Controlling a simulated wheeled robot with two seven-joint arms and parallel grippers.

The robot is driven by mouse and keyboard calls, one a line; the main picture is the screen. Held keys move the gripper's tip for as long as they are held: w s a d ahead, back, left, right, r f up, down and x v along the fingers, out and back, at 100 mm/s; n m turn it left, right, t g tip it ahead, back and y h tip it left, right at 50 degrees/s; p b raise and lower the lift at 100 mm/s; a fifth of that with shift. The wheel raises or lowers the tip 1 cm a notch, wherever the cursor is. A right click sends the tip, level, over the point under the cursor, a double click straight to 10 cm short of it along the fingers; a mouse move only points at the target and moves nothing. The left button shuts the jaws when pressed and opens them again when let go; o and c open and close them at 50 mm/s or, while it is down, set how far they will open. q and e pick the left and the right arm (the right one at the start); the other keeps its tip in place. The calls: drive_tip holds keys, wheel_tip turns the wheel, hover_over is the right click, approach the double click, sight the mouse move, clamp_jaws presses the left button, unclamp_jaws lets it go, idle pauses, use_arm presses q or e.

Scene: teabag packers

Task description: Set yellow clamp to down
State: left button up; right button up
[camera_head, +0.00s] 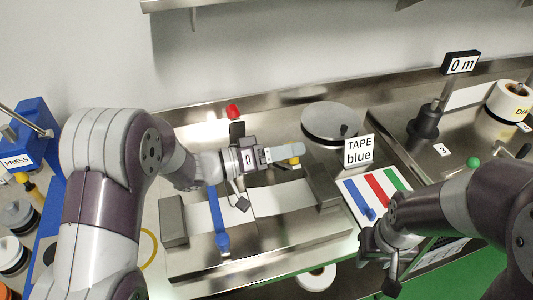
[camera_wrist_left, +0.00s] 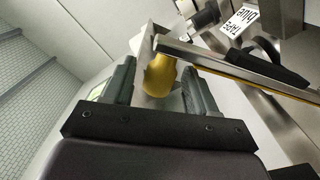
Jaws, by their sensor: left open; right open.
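The yellow clamp's rounded end (camera_wrist_left: 160,76) shows in the left wrist view between the two fingers of my left gripper (camera_wrist_left: 160,88), which are apart on either side of it. I cannot tell whether either finger touches it. A long metal bar runs from beside the yellow end to the right. In the head view only a small yellow part (camera_head: 294,161) shows at the tips of my left gripper (camera_head: 284,153); the rest of the clamp is hidden by the gripper. My right gripper (camera_head: 386,272) is open and empty at the lower right.
A blue clamp (camera_head: 221,228) lies over the white strip on the metal bench, and a red knob (camera_head: 233,111) stands behind my left wrist. A round metal disc (camera_head: 331,122) and the "TAPE blue" sign (camera_head: 358,150) are to the right. A colour-striped card (camera_head: 374,194) lies near my right arm.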

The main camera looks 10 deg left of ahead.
use_arm(q)
drive_tip(key=b+v, duration=0.1)
drive_tip(key=v, duration=1)
drive_tip(key=shift+s+a, duration=0.15)
drive_tip(key=shift+a, duration=0.1)
drive_tip(key=shift+c, duration=0.3)
